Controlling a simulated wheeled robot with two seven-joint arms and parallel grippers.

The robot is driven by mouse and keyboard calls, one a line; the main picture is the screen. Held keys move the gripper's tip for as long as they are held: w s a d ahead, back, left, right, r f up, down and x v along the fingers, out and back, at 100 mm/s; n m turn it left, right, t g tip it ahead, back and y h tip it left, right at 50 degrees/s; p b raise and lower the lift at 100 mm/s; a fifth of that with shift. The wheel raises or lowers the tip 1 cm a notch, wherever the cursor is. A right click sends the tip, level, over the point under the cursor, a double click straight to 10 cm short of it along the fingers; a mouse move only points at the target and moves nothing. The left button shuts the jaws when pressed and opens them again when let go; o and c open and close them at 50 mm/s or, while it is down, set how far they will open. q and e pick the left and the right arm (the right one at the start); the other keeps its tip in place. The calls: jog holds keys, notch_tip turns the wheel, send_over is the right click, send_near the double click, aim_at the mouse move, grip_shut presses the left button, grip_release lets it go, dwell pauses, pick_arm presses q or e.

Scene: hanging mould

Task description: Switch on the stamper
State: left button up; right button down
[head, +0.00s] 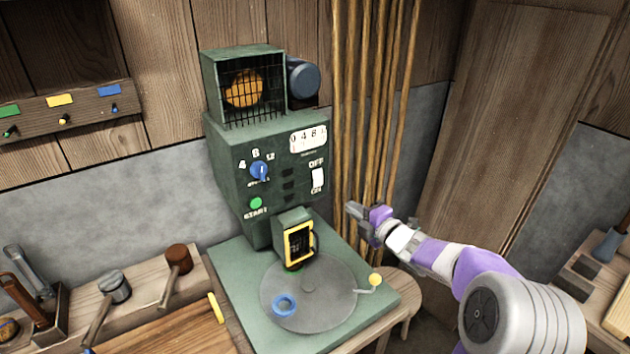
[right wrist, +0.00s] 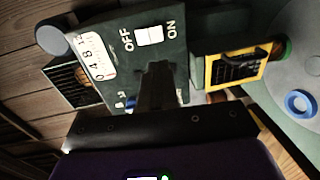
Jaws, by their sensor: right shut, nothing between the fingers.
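The stamper (head: 235,150) is a green machine standing on a green base in the middle of the head view. Its front panel has a white switch (head: 318,178) between the words OFF above and ON below. The switch also shows in the right wrist view (right wrist: 149,36). I cannot tell which way it is tipped. A green START button (head: 256,203) and a blue dial (head: 259,171) sit to its left. My right gripper (head: 352,210) is shut and empty, to the right of and a little below the switch, apart from the panel. My left gripper is not in view.
A round grey plate (head: 308,292) with a blue ring (head: 284,304) and a yellow-knobbed lever (head: 375,280) lies below the yellow-framed stamp head (head: 299,244). Wooden poles (head: 375,100) stand behind my right gripper.

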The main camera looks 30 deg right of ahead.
send_near(319, 185)
jog(key=w, duration=0.6)
jog(key=shift+w+a+f+b, duration=0.3)
jog(key=shift+w+f+b, duration=0.05)
jog(key=shift+w+b, duration=0.05)
dwell(0.4)
